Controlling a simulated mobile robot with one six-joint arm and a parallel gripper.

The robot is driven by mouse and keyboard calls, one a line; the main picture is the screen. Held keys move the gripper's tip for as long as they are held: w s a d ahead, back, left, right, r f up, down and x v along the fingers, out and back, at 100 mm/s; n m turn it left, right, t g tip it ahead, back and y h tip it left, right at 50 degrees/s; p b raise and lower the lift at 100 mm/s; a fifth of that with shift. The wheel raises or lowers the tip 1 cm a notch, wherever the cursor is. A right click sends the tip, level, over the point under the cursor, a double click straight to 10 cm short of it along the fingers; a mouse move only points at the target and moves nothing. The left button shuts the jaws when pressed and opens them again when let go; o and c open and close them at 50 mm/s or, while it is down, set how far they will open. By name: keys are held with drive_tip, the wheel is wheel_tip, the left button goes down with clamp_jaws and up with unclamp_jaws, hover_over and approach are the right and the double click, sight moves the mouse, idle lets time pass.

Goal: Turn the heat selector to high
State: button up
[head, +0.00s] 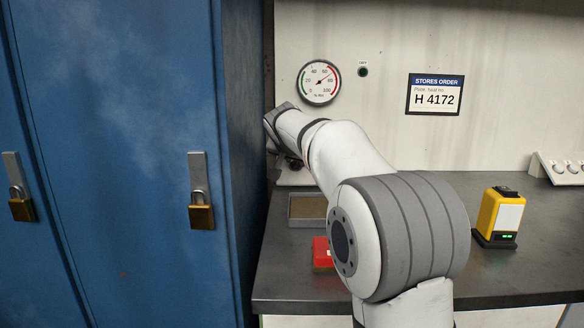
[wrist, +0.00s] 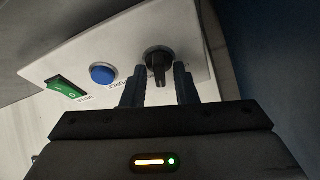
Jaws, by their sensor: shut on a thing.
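The heat selector looks to be the black rotary knob (wrist: 158,58) at the right end of a pale control panel (wrist: 195,25) in the wrist view. Its grip bar runs roughly up and down in that picture. My gripper (wrist: 157,76) has one finger on each side of the knob and is shut on it. No setting marks can be read around the knob. In the head view my arm hides the knob and most of my gripper at the panel beside the blue locker.
A blue button (wrist: 102,74) and a green rocker switch (wrist: 66,87) share the panel. In the head view the blue locker (head: 110,130) stands close on the left. A grey tray (head: 306,222), a red object (head: 321,254) and a yellow device (head: 500,215) are on the dark bench (head: 540,235).

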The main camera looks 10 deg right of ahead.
drive_tip(key=shift+a+f+m, duration=0.15)
drive_tip(key=shift+f+m, duration=0.05)
drive_tip(key=shift+m, duration=0.4)
drive_tip(key=o, duration=0.6)
drive_tip(key=shift+o, duration=0.2)
drive_tip(key=shift+r, duration=0.1)
drive_tip(key=shift+s+r, duration=0.1)
drive_tip(key=p+v, duration=0.1)
drive_tip(key=v, duration=0.6)
drive_tip(key=shift+s+a, duration=0.2)
drive_tip(key=shift+a, duration=0.05)
drive_tip(key=shift+r, duration=0.1)
